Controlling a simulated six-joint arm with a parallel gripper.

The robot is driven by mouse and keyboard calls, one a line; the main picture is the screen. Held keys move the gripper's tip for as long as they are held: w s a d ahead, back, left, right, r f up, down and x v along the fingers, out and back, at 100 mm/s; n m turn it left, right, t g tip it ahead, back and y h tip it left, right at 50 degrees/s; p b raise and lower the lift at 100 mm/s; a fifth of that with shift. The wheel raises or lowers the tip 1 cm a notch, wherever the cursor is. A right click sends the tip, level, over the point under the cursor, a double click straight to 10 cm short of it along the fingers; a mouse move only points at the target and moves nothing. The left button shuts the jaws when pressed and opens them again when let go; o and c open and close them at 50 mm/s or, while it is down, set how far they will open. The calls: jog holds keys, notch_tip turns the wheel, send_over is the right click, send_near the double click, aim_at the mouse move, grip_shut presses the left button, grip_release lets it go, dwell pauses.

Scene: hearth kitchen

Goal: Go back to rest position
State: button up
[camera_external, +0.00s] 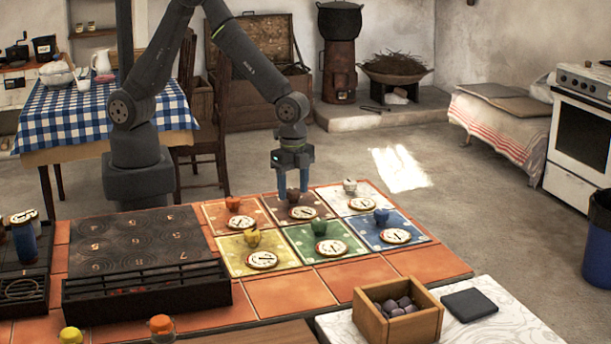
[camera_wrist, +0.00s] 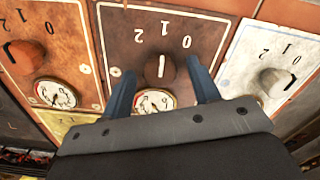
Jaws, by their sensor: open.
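My gripper (camera_external: 293,185) points down over the brown panel (camera_external: 275,207) in the back row of coloured panels. In the wrist view my gripper (camera_wrist: 160,82) has its two blue fingers apart, one on each side of the brown knob (camera_wrist: 158,70). The fingers look close to the knob, but I cannot tell whether they touch it. The knob sits above a round dial (camera_wrist: 155,102), with the numbers 0, 1 and 2 around it. The orange-brown panel's knob (camera_wrist: 22,56) is on the left and the white panel's knob (camera_wrist: 274,82) on the right.
Yellow (camera_external: 251,238), green (camera_external: 319,227) and blue (camera_external: 382,216) knobs stand in the front row. A black numbered board (camera_external: 130,243) lies left of the panels. A wooden box (camera_external: 398,325) of dark lumps is at front right. The air above the panels is otherwise clear.

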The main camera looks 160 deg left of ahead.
jog(key=m, duration=0.4)
notch_tip(320, 180, up, 8)
jog(key=shift+f, duration=0.25)
jog(key=shift+f, duration=0.1)
notch_tip(320, 180, down, 7)
jog(key=shift+f, duration=0.15)
jog(key=n, duration=0.5)
jog(key=shift+n, duration=0.4)
dwell(0.3)
dwell(0.5)
